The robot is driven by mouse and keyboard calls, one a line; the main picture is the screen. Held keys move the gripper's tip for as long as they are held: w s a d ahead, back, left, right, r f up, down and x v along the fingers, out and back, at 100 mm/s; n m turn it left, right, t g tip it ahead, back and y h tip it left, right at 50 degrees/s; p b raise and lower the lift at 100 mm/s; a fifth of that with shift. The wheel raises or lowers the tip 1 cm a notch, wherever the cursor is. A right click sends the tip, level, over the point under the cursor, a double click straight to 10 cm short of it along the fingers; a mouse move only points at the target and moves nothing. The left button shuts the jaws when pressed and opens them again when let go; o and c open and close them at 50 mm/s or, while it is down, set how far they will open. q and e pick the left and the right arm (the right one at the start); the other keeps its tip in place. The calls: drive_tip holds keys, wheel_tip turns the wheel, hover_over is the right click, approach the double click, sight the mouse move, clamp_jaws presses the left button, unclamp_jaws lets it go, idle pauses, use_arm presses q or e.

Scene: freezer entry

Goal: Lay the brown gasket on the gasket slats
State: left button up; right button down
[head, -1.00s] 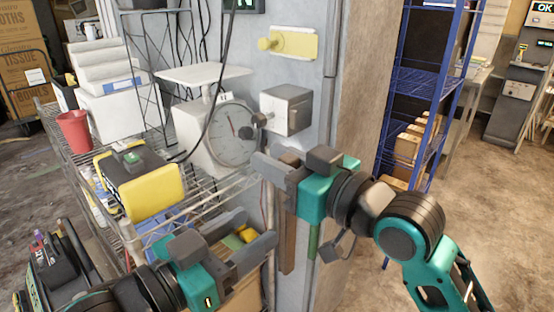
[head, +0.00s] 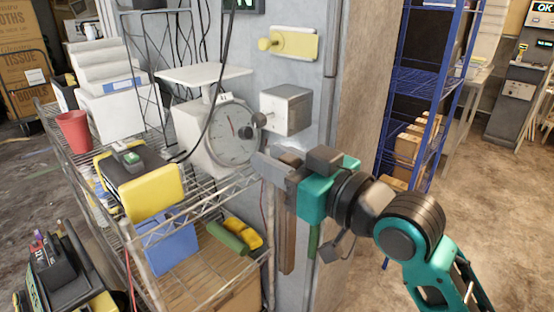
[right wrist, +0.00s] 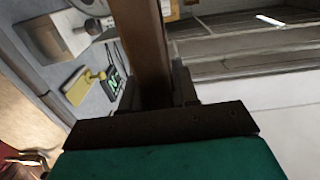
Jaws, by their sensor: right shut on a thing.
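The brown gasket (head: 287,235) is a long flat strip hanging upright in front of the grey wall panel in the head view. My right gripper (head: 273,163) is shut on its upper part. In the right wrist view the brown gasket (right wrist: 146,45) runs up from between the fingers (right wrist: 160,92). A green strip (head: 313,240) shows just right of the gasket, partly hidden by my right arm. I cannot tell which surface is the gasket slats. My left gripper is out of view.
A wire rack (head: 150,245) at left holds a dial scale (head: 234,133), a red cup (head: 73,131), a yellow-fronted box (head: 152,192) and a blue bin (head: 168,245). A blue shelving unit (head: 425,85) stands at right. A yellow latch (head: 292,43) and a grey box (head: 286,109) stick out from the wall.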

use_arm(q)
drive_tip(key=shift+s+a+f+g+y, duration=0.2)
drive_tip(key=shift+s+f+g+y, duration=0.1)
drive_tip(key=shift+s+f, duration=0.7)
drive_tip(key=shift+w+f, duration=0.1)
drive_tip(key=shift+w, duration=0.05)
